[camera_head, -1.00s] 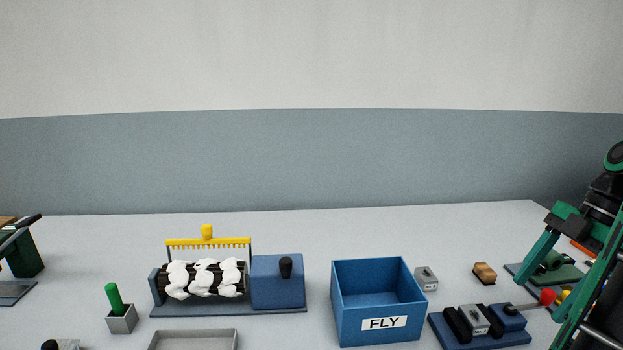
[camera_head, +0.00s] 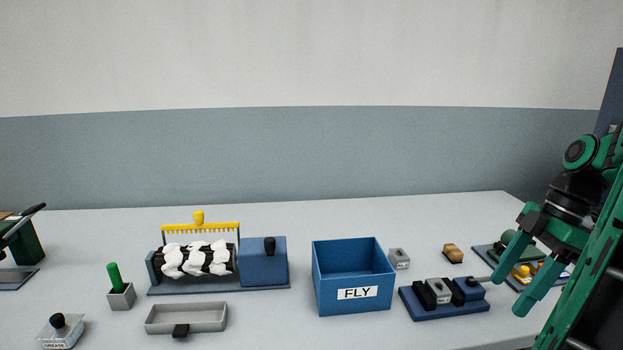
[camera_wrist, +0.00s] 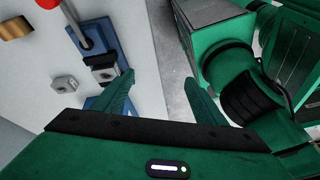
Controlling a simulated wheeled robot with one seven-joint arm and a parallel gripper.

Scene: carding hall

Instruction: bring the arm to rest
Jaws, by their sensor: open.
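My gripper (camera_head: 507,275) is at the right side of the head view, its green fingers apart and nothing between them. It hangs above the table's right front part, just right of a blue fixture (camera_head: 421,315) that carries black rollers and a grey block. In the wrist view my gripper (camera_wrist: 155,90) shows two spread green fingers with the table edge and floor between and beyond them. The blue fixture (camera_wrist: 100,45) lies left of the fingers there. My arm folds at the right edge of the head view.
A blue box marked FLY (camera_head: 338,303) stands mid-table. Bare table lies behind.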

